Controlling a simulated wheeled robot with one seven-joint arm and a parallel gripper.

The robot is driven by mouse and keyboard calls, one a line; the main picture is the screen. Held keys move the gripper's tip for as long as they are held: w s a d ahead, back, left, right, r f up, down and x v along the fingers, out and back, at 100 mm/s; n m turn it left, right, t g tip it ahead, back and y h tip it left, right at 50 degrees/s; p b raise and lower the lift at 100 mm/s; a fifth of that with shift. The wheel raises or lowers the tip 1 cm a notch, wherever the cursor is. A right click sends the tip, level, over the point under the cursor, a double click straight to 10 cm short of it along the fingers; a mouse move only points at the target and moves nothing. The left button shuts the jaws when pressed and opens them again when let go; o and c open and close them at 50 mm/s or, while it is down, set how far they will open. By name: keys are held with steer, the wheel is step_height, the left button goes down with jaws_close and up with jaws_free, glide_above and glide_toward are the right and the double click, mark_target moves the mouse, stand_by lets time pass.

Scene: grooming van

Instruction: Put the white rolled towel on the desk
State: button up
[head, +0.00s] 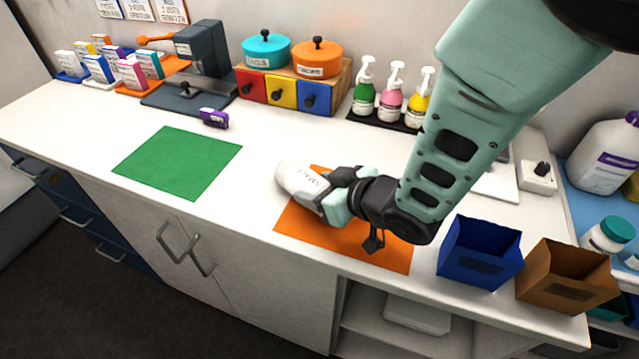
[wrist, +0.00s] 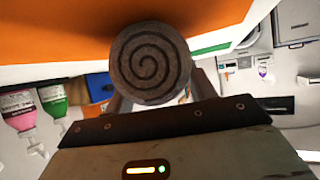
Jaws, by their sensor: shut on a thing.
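The white rolled towel (head: 300,181) is held in my gripper (head: 338,200), which is shut on it. In the head view the towel is over the far left edge of the orange mat (head: 345,241); I cannot tell whether it touches the surface. In the wrist view the towel (wrist: 151,64) shows its round end with a dark spiral, between the fingers of my gripper (wrist: 155,100). The white desk top (head: 262,150) extends around the mat.
A green mat (head: 180,160) lies to the left, with a small purple box (head: 214,118) behind it. A blue bin (head: 480,252) and a brown bin (head: 566,277) stand at right. Pump bottles (head: 391,95) and drawers (head: 283,90) line the back. Desk between the mats is clear.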

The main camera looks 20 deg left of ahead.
steer(key=shift+f, duration=0.15)
steer(key=o, duration=1)
steer(key=shift+r, duration=0.2)
steer(key=b+v, duration=0.1)
steer(key=v, duration=1.1)
